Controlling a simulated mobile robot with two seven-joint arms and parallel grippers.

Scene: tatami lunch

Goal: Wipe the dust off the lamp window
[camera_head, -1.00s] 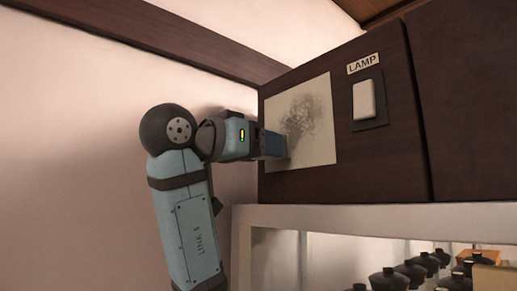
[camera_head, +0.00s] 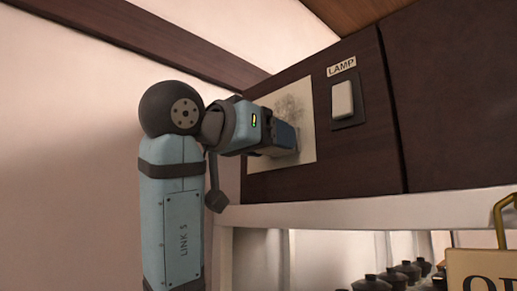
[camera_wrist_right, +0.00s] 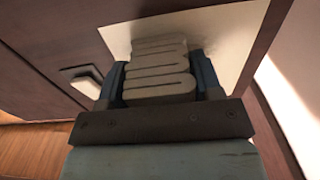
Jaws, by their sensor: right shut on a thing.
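The lamp window (camera_head: 307,145) is a cream panel on the dark wood cabinet, left of the lamp switch. A grey dust smudge (camera_head: 291,106) shows on its upper middle; my gripper hides part of the panel. My right gripper (camera_head: 286,138) is at the window's lower part. In the right wrist view, this gripper (camera_wrist_right: 158,75) is shut on a beige folded cloth (camera_wrist_right: 158,82), with the panel (camera_wrist_right: 222,35) right behind it. I cannot tell whether the cloth touches the panel. My left gripper is not in view.
The lamp switch (camera_head: 342,99) sits on the cabinet face under a LAMP label (camera_head: 341,67). Below is a pale shelf frame (camera_head: 370,210) with several dark lidded bowls (camera_head: 408,269). A sign (camera_head: 485,268) with a brass handle stands at lower right.

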